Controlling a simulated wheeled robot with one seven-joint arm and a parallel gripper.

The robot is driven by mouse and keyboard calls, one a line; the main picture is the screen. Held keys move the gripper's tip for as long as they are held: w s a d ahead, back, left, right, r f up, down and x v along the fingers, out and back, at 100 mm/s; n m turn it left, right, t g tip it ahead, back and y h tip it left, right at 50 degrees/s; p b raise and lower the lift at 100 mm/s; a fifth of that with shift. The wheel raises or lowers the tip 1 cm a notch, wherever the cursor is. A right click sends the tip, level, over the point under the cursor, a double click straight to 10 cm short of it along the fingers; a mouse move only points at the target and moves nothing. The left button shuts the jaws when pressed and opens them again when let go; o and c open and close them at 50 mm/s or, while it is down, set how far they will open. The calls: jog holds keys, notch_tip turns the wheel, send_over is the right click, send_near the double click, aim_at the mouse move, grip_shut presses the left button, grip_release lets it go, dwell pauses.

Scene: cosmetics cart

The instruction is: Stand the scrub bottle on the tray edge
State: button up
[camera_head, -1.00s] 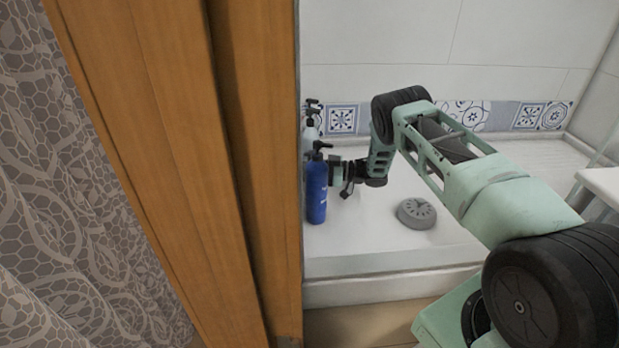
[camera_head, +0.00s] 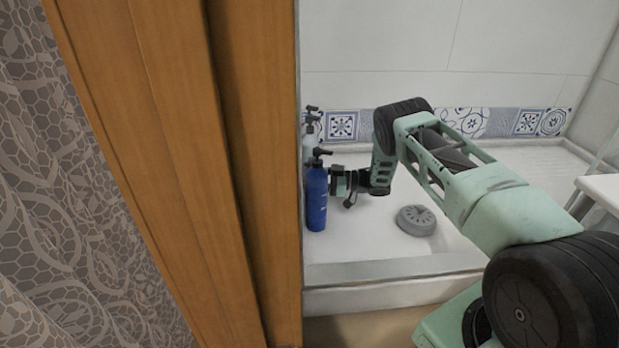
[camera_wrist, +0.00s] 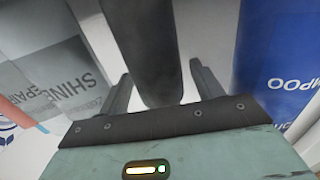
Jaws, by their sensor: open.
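In the wrist view a dark grey, rounded bottle-like thing (camera_wrist: 150,45) lies between the two open fingers of my gripper (camera_wrist: 163,82); no label shows, so I cannot tell for sure that it is the scrub bottle. In the head view my gripper's body (camera_head: 342,184) is just right of the blue pump bottle (camera_head: 316,198), and its fingertips are hidden. The dark thing does not show there. The white shower tray (camera_head: 400,271) has a raised front edge, with no bottle on its visible part.
The blue bottle (camera_wrist: 278,60) is close on the right in the wrist view, and a grey-white labelled bottle (camera_wrist: 50,75) is on the left. A pale pump bottle (camera_head: 310,140) stands behind the blue one. A wooden door frame (camera_head: 240,180) blocks the left. A round grey drain cover (camera_head: 416,220) lies on the tray.

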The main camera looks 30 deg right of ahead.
jog(key=p+v, duration=0.5)
jog(key=v, duration=0.6)
jog(key=shift+a, duration=0.1)
jog(key=shift+r, duration=0.1)
